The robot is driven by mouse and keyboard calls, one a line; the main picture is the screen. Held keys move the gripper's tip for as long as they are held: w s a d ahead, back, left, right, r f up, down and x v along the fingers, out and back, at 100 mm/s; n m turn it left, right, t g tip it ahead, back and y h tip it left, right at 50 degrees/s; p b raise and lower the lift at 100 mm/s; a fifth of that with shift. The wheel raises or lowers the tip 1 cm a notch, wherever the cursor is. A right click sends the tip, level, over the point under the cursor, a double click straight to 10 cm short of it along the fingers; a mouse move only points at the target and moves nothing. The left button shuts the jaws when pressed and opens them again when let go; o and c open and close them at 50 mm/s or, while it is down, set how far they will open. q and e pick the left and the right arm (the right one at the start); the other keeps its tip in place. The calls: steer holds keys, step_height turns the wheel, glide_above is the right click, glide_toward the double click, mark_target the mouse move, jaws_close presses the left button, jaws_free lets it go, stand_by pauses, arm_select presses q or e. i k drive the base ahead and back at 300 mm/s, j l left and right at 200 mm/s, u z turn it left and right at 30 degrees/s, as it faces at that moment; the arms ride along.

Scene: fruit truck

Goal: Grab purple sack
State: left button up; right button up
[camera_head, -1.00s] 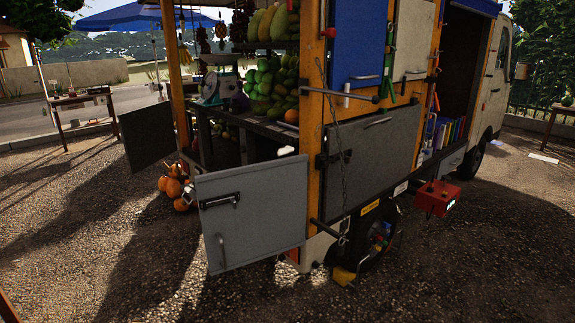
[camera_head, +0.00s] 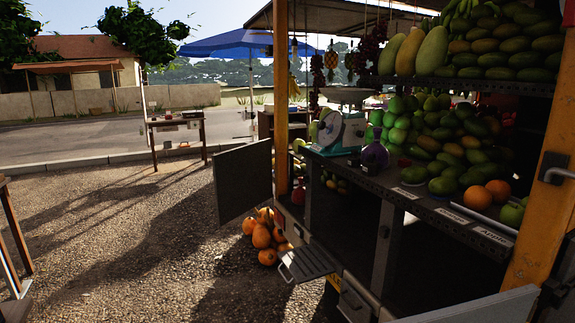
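A small purple sack (camera_head: 375,156) stands on the truck's counter in the head view, just right of the scale. Its top looks gathered to a narrow neck. It is upright, with green fruit behind it and to its right. Neither of my grippers shows in this view, so their state cannot be seen.
The kitchen scale (camera_head: 340,131) stands left of the sack. The counter (camera_head: 432,208) holds piled fruit. An open grey door (camera_head: 243,180), an orange post (camera_head: 281,100) and pumpkins (camera_head: 264,238) are at the truck's left end. Gravel ground (camera_head: 130,240) on the left is mostly clear.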

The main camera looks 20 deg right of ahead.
mark_target(382, 153)
steer(key=i+j+z, duration=0.2)
steer(key=i, duration=0.35)
steer(key=i+z, duration=0.15)
steer(key=i, duration=0.4)
